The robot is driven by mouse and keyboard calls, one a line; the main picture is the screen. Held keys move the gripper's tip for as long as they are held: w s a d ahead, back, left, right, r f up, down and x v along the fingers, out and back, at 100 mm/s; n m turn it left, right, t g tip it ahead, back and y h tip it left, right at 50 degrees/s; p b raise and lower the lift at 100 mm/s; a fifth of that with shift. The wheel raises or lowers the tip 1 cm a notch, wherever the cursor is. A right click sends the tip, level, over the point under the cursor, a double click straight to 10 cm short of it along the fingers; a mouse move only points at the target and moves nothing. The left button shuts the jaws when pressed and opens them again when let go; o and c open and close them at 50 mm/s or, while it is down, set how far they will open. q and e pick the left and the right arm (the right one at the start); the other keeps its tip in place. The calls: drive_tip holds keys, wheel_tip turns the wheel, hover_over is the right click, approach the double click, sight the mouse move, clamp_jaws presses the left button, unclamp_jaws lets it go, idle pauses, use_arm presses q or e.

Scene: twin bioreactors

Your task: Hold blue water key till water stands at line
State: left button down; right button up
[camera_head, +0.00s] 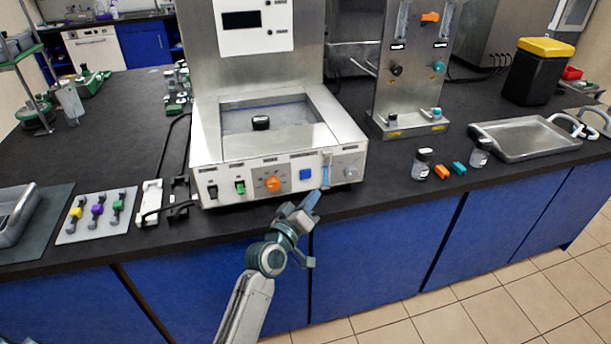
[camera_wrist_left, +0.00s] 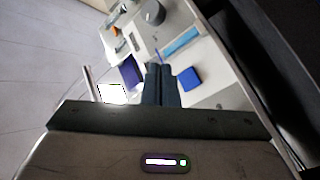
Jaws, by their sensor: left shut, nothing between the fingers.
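The blue water key (camera_head: 305,174) is a small square button on the front panel of the metal bath unit (camera_head: 215,152). It also shows in the left wrist view (camera_wrist_left: 189,77), just right of my fingertips. The upright gauge (camera_head: 325,170), with a light blue strip, is to the key's right; in the left wrist view the strip (camera_wrist_left: 181,42) lies beyond the key. I cannot make out the line on it. My left gripper (camera_head: 312,198) is shut and empty, just in front of and below the key; contact is not visible. My right gripper is out of view.
An orange knob (camera_head: 273,184) and a green switch (camera_head: 240,187) sit left of the key, a grey knob (camera_head: 350,172) right of the gauge. Small bottles (camera_head: 421,164) and a metal tray (camera_head: 525,140) stand further right. Space before the counter is free.

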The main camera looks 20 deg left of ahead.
sight(305, 174)
use_arm(q)
drive_tip(key=shift+s+d+f+m+t+b, duration=0.15)
drive_tip(key=shift+s+d+m+b, duration=0.55)
drive_tip(key=shift+m, duration=1.95)
drive_tip(key=shift+s+a+r+m+t+b, duration=0.1)
drive_tip(key=shift+s+m+b, duration=0.2)
drive_tip(key=shift+m+b, duration=1.65)
drive_tip(key=shift+s+d+f+m+t+b, duration=0.15)
drive_tip(key=shift+s+d+m, duration=0.3)
drive_tip(key=shift+m, duration=2.95)
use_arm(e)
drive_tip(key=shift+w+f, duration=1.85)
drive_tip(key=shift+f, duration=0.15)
use_arm(q)
drive_tip(key=shift+a, duration=0.1)
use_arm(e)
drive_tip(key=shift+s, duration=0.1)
use_arm(q)
drive_tip(key=shift+w+a+p, duration=0.1)
drive_tip(key=shift+w+a, duration=0.7)
drive_tip(key=shift+w, duration=0.4)
drive_tip(key=shift+w+a+p, duration=0.15)
drive_tip(key=shift+w+a, duration=0.7)
drive_tip(key=shift+w, duration=0.4)
drive_tip(key=shift+w+a+p, duration=0.1)
drive_tip(key=shift+w+a, duration=0.7)
drive_tip(key=shift+w, duration=0.4)
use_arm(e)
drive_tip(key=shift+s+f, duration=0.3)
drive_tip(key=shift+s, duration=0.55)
